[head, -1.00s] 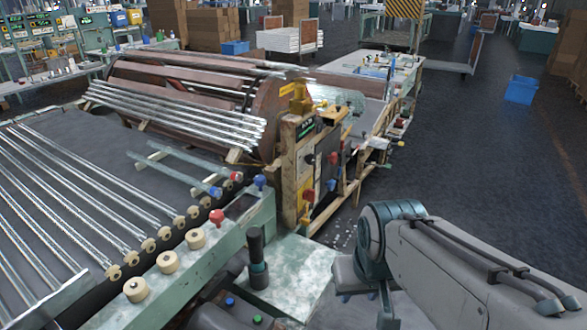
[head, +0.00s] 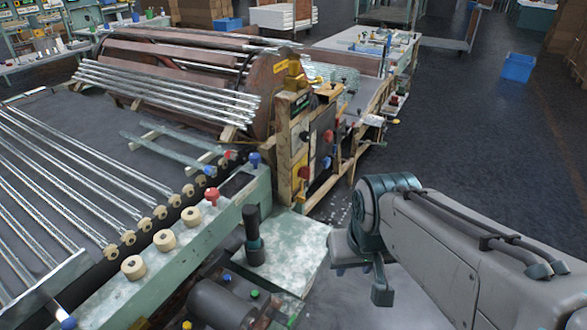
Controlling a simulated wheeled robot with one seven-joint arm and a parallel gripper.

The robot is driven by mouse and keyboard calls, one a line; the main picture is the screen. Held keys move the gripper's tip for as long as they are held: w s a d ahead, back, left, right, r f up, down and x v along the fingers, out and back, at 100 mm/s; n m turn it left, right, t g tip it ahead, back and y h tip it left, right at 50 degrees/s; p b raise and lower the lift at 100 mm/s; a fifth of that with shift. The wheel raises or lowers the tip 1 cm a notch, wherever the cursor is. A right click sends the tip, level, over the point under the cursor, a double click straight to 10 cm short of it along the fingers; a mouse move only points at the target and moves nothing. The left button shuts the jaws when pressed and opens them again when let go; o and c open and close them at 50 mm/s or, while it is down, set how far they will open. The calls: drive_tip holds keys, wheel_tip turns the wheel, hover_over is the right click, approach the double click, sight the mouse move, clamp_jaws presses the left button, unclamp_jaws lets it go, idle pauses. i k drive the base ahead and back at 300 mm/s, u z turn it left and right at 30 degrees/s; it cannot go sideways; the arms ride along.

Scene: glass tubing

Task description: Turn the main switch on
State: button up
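No switch is clearly marked as the main switch in this view. A control panel (head: 322,140) on the wooden end frame of the machine carries red, black, yellow and blue knobs or buttons. An upright black lever (head: 253,236) stands on the green bench nearer to me. The end of my arm, where my gripper (head: 364,285) seems to be, hangs low at centre right, to the right of the pale green plate. It is apart from the panel and the lever. Its fingers are too unclear to tell open from shut.
A large brown roller (head: 190,70) with glass tubes lies behind the panel. More tubes (head: 60,175) lie on the left bed. Red (head: 212,194) and blue (head: 254,158) knobs sit along the green rail. The dark floor at right is clear up to a blue bin (head: 518,67).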

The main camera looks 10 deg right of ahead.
sight(303, 171)
drive_tip(key=u, duration=0.05)
drive_tip(key=k, duration=0.45)
drive_tip(key=z, duration=1.05)
drive_tip(key=i, duration=1.15)
drive_tip(key=u, duration=0.8)
drive_tip(key=i, duration=0.3)
drive_tip(key=u, duration=0.25)
